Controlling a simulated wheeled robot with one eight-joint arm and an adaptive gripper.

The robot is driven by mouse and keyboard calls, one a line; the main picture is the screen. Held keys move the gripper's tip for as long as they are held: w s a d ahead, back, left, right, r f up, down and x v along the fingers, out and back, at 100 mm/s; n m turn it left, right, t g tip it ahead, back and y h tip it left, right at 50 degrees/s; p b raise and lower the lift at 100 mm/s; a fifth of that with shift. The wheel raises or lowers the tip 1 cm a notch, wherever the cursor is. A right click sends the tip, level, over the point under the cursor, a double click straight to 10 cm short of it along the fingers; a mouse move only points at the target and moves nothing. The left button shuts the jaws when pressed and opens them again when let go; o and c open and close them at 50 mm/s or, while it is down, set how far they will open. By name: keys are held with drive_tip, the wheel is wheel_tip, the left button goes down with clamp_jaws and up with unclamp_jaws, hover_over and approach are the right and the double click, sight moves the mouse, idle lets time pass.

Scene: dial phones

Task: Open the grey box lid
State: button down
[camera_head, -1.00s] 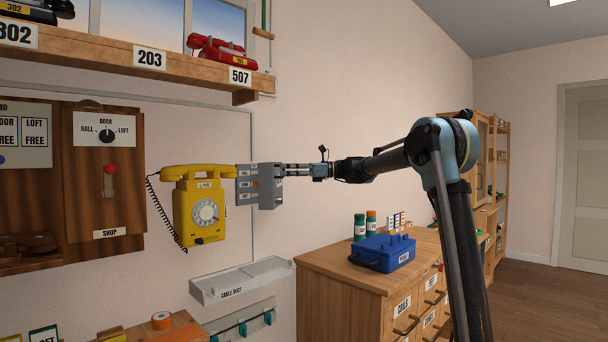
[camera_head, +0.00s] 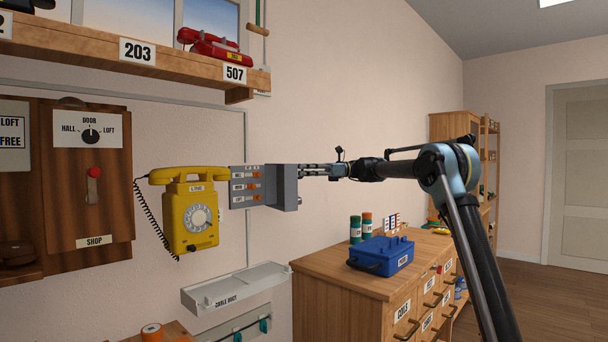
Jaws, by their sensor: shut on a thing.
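The grey box (camera_head: 237,187) hangs on the wall just right of the yellow phone. Its lid (camera_head: 286,187) stands swung out on the right side, and the box's inner panel with several labelled rows and orange parts shows. My gripper (camera_head: 303,170) reaches in from the right and is shut on the lid at its right side. The exact contact at the fingertips is partly hidden by the lid.
The yellow phone (camera_head: 195,215) hangs close left of the box. A grey cable duct (camera_head: 236,290) sits below. A wooden cabinet (camera_head: 330,300) with a blue box (camera_head: 381,255) stands under my arm. A shelf (camera_head: 150,75) is above left.

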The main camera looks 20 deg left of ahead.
drive_tip(key=shift+w+a, duration=0.35)
drive_tip(key=c, duration=1.8)
unclamp_jaws()
drive_tip(key=shift+c, duration=0.2)
drive_tip(key=shift+o, duration=0.7)
drive_tip(key=shift+a+f, duration=0.1)
drive_tip(key=shift+a, duration=0.1)
drive_tip(key=shift+w+d, duration=0.1)
drive_tip(key=shift+d, duration=0.1)
drive_tip(key=v, duration=1.2)
